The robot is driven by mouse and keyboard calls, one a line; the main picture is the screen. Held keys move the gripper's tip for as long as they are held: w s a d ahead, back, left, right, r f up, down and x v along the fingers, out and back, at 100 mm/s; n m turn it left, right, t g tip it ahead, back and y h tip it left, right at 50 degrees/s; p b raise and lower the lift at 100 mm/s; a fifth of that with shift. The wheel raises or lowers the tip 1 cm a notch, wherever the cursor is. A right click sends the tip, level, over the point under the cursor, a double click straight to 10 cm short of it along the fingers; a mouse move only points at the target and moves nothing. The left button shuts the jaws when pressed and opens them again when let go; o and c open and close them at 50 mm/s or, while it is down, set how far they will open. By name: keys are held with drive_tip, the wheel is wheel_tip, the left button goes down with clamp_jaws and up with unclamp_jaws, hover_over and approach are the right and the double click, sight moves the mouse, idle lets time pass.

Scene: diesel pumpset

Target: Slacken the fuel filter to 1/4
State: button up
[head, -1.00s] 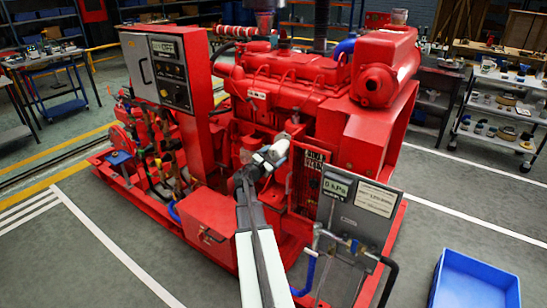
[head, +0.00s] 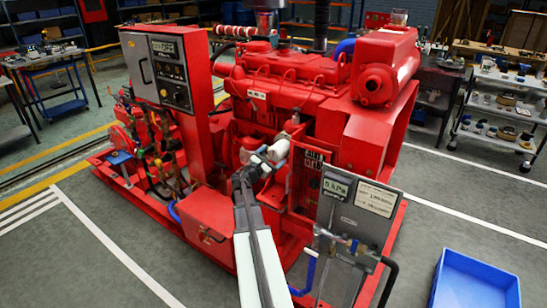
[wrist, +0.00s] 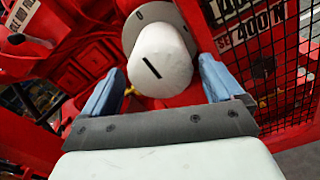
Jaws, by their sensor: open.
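The fuel filter is a white, rounded canister with a black line on its end. It shows in the wrist view (wrist: 163,62) between the two blue-grey fingers of my gripper (wrist: 160,74). My gripper is open, with a finger on each side of the filter; I cannot tell whether either touches it. A grey disc (wrist: 152,13) sits behind the filter. In the head view, my gripper (head: 264,160) reaches the side of the red engine, and the pale filter (head: 279,147) shows just beyond it.
A grey gauge panel (head: 347,215) with hoses stands right of my arm. A control cabinet (head: 170,75) rises at the left. A blue bin (head: 475,285) is on the floor at the right.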

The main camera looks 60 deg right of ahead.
drive_tip(key=a, duration=0.6)
drive_tip(key=shift+a, duration=0.35)
idle(0.6)
